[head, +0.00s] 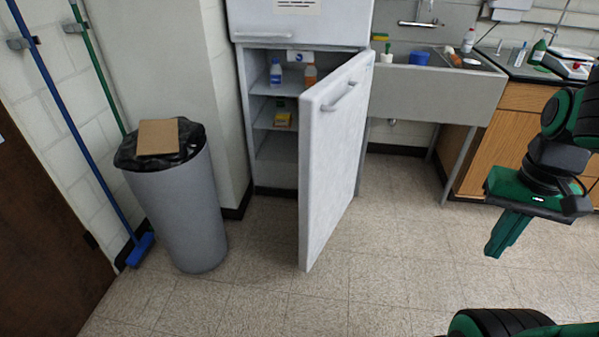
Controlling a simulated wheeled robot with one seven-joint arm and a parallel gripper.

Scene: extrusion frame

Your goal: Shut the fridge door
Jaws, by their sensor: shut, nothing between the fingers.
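The fridge door (336,158) is white with a bar handle (340,97) near its top. It stands wide open, swung out toward me from a hinge on the right side of the fridge (245,120). Shelves inside hold bottles and a yellow box (283,119). The upper freezer door (301,20) is shut. My gripper (495,250) is at the right, green, pointing down with its fingers together. It holds nothing and is well apart from the door, to the right of it.
A grey bin (180,215) with a black bag and cardboard on top stands left of the fridge. A sink (435,88) and wooden cabinet (510,135) are behind at the right. Blue and green poles lean on the left wall. The floor (390,245) right of the door is clear.

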